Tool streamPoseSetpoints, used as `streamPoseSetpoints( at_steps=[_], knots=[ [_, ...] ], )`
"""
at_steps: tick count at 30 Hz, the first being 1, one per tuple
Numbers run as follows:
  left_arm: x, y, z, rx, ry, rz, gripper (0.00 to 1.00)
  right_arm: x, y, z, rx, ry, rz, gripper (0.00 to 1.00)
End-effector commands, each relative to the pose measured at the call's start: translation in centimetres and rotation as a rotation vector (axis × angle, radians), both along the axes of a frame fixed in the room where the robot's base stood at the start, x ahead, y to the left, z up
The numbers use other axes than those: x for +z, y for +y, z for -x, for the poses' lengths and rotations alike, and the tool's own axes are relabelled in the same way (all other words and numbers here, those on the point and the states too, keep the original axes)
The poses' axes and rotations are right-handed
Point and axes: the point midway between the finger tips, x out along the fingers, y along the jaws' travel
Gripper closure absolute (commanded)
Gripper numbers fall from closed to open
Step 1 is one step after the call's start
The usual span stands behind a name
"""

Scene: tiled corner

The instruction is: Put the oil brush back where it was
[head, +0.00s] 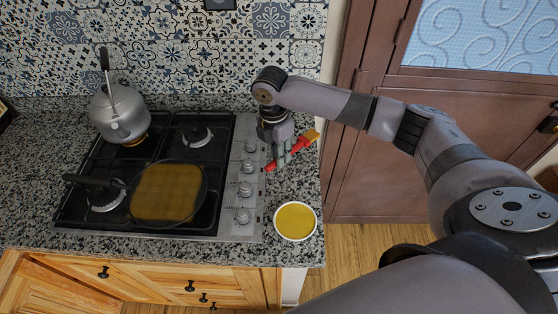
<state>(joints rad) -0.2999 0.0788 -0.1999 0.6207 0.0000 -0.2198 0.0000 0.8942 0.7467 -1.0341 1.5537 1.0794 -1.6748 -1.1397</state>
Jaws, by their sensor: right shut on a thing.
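My right gripper (284,153) points down and is shut on the brush's handle. The gripper hides part of the handle, and I cannot tell if the brush touches the counter. A small white-rimmed bowl of yellow oil (295,221) stands in front of the brush, near the counter's front right corner. My left gripper is not in view.
A gas stove (232,150) with a row of knobs is left of the gripper. A dark pan (168,192) with a yellow-brown surface and a grey kettle (119,115) stand on it. Bare counter (305,178) lies between brush and bowl. The counter ends at the right before a brown door (365,150).

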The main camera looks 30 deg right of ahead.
Motion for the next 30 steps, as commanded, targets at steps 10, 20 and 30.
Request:
streamPoseSetpoints(
  at_steps=[10,20,30],
  knots=[
    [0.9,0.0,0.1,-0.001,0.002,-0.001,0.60,-4.2,0.0,0.0,-0.001,0.000,0.001,1.00],
    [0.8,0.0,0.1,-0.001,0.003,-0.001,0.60,-4.5,0.0,0.0,0.000,0.000,0.001,0.75],
    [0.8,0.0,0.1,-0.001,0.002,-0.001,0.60,-4.4,0.0,0.0,0.000,-0.001,0.001,0.61]
  ],
)
